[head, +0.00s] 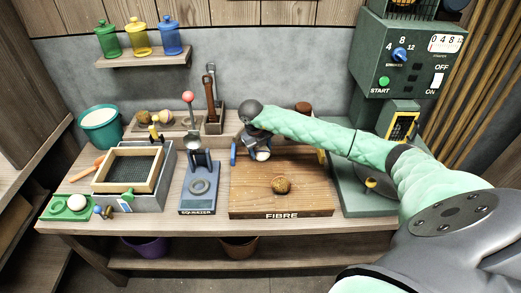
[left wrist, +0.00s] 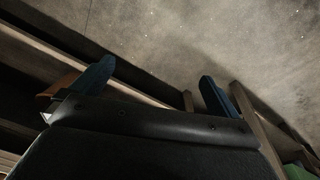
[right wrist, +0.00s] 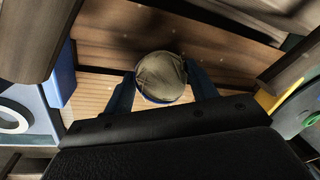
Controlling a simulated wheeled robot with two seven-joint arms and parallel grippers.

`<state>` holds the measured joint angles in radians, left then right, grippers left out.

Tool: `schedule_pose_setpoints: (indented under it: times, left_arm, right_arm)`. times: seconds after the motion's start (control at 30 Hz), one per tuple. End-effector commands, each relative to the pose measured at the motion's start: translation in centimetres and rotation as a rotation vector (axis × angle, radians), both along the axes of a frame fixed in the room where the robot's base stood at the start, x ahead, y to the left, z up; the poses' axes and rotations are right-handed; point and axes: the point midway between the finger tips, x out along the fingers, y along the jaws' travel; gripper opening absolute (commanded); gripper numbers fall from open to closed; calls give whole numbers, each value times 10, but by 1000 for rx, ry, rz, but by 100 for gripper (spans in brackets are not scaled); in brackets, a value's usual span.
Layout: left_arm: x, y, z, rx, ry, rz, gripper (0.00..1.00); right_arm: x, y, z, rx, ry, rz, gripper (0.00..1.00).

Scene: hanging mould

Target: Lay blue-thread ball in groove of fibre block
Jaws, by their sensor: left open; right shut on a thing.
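The fibre block (head: 245,190) is a wide wooden board labelled FIBRE on the bench. My right gripper (head: 259,153) is over the back of the block, shut on a pale ball (head: 262,156). In the right wrist view this blue-thread ball (right wrist: 160,74) is tan-grey with a blue band at its lower edge, between both fingers. I cannot make out the groove. My left gripper (left wrist: 155,95) shows only in its own wrist view, open and empty, with its fingers wide apart.
A blue post (head: 233,152) and a yellow post (head: 321,157) flank the block's back. The squeezer (head: 199,203) stands left of the block, and a framed screen tray (head: 130,167) is further left. A green machine (head: 410,70) stands at the right.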

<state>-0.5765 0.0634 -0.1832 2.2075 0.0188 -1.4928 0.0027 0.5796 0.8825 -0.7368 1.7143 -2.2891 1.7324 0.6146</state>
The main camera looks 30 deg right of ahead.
Motion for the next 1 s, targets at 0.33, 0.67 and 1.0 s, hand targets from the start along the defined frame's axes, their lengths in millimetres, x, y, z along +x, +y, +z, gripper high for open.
schedule_pose_setpoints:
  times: [0.33, 0.67, 1.0]
  left_arm:
    - [1, -6, 2, -12, -2, 7, 100]
    - [-1, -1, 12, -3, 5, 1, 100]
    - [-14, 1, 80, -13, -10, 2, 100]
  right_arm:
    - [0, 0, 0, 0, 0, -1, 83]
    - [0, 0, 0, 0, 0, 0, 83]
    - [2, 8, 44, 0, -3, 0, 83]
